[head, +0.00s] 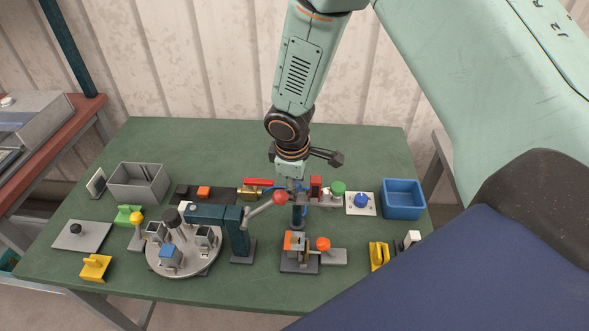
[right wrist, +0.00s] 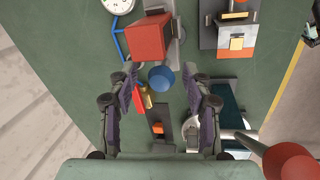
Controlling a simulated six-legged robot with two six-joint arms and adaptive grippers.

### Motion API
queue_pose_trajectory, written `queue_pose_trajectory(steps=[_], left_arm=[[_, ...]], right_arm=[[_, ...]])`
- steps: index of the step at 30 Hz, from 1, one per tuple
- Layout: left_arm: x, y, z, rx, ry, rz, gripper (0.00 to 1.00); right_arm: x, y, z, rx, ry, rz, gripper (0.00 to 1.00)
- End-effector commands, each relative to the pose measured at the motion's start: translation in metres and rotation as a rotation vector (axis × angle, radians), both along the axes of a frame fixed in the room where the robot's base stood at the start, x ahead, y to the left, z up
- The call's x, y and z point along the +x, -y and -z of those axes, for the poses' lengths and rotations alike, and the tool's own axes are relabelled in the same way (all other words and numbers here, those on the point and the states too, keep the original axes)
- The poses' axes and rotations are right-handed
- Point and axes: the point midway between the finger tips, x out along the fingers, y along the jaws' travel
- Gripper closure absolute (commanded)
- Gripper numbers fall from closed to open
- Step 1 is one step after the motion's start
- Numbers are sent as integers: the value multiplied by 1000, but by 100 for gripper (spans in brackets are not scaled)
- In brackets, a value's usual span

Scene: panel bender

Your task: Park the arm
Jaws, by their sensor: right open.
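My right arm comes in from the upper right in the head view and hangs down over the back middle of the green table (head: 370,150). My right gripper (head: 296,184) points down among the fixtures there, partly hidden by them. In the right wrist view my right gripper (right wrist: 163,85) is open, with its dark fingers apart. A round blue knob (right wrist: 161,77) shows between and beyond the fingertips; I cannot tell how far below it is. Nothing is visibly held. My left gripper is not in view.
A red ball lever (head: 280,198) stands close to the gripper; a red block (right wrist: 150,38) and a red-handled brass valve (head: 250,192) are nearby. A grey bin (head: 140,184) is left, a blue bin (head: 403,198) right. The table's back strip is clear.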

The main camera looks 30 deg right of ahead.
Motion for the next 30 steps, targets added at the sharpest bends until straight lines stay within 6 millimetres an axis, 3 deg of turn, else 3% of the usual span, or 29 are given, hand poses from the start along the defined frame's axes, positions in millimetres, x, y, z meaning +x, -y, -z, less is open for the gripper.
queue_pose_trajectory(steps=[9, 15, 21, 30], left_arm=[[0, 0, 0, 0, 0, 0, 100], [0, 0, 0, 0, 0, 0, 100], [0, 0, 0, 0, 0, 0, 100], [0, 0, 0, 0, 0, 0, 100]], right_arm=[[-7, -9, -63, 0, 6, -1, 51], [-11, -13, -93, 0, 4, -1, 51], [-14, -15, -106, 1, 2, -1, 51], [-14, -15, -107, 0, 1, -1, 51]])
